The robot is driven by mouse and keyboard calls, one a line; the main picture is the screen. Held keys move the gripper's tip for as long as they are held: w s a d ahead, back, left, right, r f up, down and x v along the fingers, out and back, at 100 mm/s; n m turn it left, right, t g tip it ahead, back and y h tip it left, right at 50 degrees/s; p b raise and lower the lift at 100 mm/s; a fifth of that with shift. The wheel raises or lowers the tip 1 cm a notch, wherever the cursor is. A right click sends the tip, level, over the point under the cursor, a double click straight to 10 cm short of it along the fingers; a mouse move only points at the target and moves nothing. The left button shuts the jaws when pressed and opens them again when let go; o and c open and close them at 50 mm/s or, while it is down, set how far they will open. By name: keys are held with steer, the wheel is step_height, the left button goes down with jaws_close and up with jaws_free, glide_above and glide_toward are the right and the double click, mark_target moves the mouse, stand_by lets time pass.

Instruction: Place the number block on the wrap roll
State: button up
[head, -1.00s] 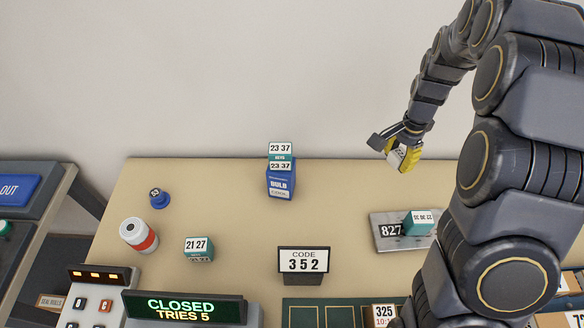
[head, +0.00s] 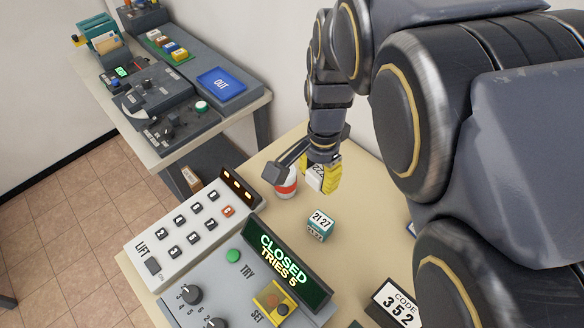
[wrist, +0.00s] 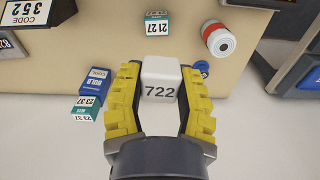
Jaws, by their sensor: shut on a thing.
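My gripper (head: 318,178) is shut on a white number block (wrist: 160,84), held in the air between its yellow fingers. The block reads 722 in the wrist view. A short white roll with a red band (head: 287,186), which looks like the wrap roll, stands upright on the tan table, partly hidden behind my gripper in the head view. In the wrist view the roll (wrist: 218,41) stands beyond the block, up and to the right, apart from it.
A teal 21 27 box (head: 320,225) stands near the roll. A small blue knob-like piece (wrist: 201,68), a blue BULB box (wrist: 93,82) and a code sign (head: 396,304) are also on the table. The lift keypad (head: 190,222) and CLOSED display (head: 285,265) line the near side.

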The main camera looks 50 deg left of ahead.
steer(key=shift+n, duration=0.4)
steer(key=w+a+f, duration=0.1)
steer(key=a+f, duration=0.1)
steer(key=a, duration=0.2)
steer(key=w+a+f, duration=0.1)
steer(key=a+f, duration=0.2)
steer(key=a, duration=0.1)
steer(key=w+a+f, duration=0.2)
steer(key=a+f, duration=0.1)
steer(key=a, duration=0.1)
steer(key=shift+a+f, duration=0.2)
steer(key=shift+a, duration=0.15)
steer(key=shift+w+a+f, duration=0.25)
steer(key=shift+a+f, duration=0.15)
steer(key=shift+f, duration=1.7)
steer(key=shift+f, duration=0.1)
steer(key=o, duration=0.9)
steer(key=shift+c, duration=0.2)
